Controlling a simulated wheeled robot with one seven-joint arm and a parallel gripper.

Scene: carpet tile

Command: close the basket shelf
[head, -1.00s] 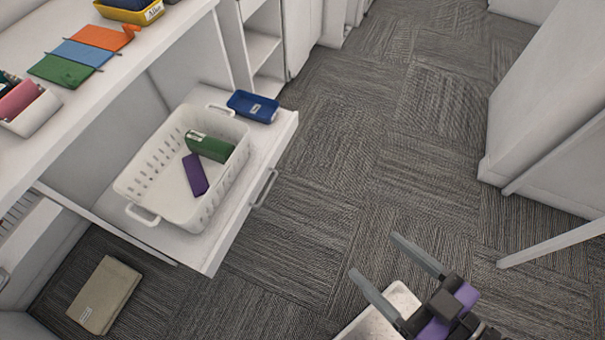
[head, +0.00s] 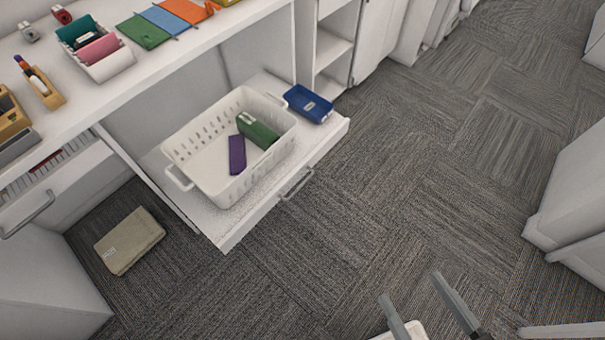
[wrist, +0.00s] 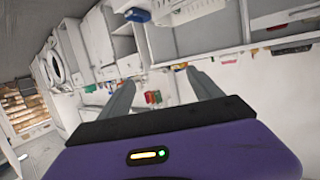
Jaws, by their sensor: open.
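The basket shelf (head: 237,222) is a white pull-out shelf, slid out from under the white counter at the left in the head view. It has a bar handle (head: 297,184) on its front edge. A white slotted basket (head: 212,175) stands on it, with a green item (head: 258,131) and a purple item (head: 237,154) inside. A blue tray (head: 307,104) sits on the shelf's far end. My gripper (head: 415,287) is open and empty at the bottom right, well apart from the shelf. In the wrist view, a white basket with a blue item shows near the top edge.
A beige folded item (head: 130,240) lies on the carpet left of the shelf. White furniture (head: 575,200) stands at the right. Carpet between the shelf and that furniture is clear.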

